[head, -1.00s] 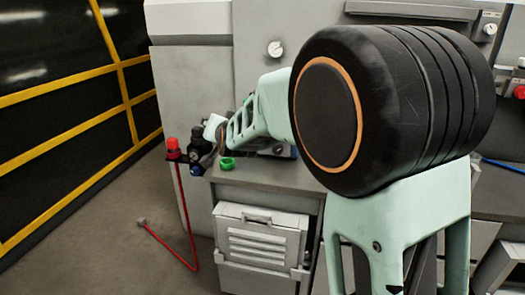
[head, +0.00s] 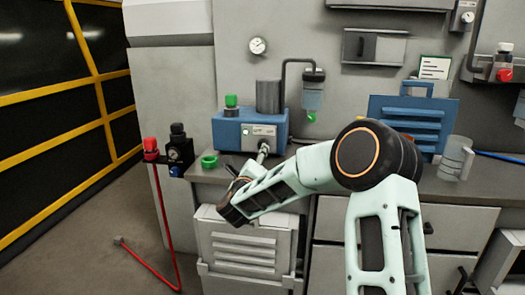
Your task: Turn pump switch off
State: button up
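The pump is a blue box (head: 228,132) on the left part of the worktop, with a grey cylinder (head: 268,97) and a green-capped fitting on top. A pale plate (head: 258,131) on its front appears to carry a small switch; its position is too small to read. My gripper (head: 239,175) is just in front of and below the pump, at the worktop's front edge. Its dark fingers are small and partly hidden by my wrist, so their opening cannot be told. I cannot tell whether it touches the pump.
A green ring (head: 209,161) lies left of my gripper. A red-capped valve and black regulator (head: 179,150) stand at the left, with a red hose hanging down. A gauge (head: 258,46) is on the wall.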

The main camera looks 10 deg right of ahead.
jog(key=x, duration=0.9)
jog(key=shift+w+f+b, duration=0.1)
jog(key=shift+b, duration=0.25)
jog(key=c, duration=1.1)
jog(key=shift+c, duration=0.2)
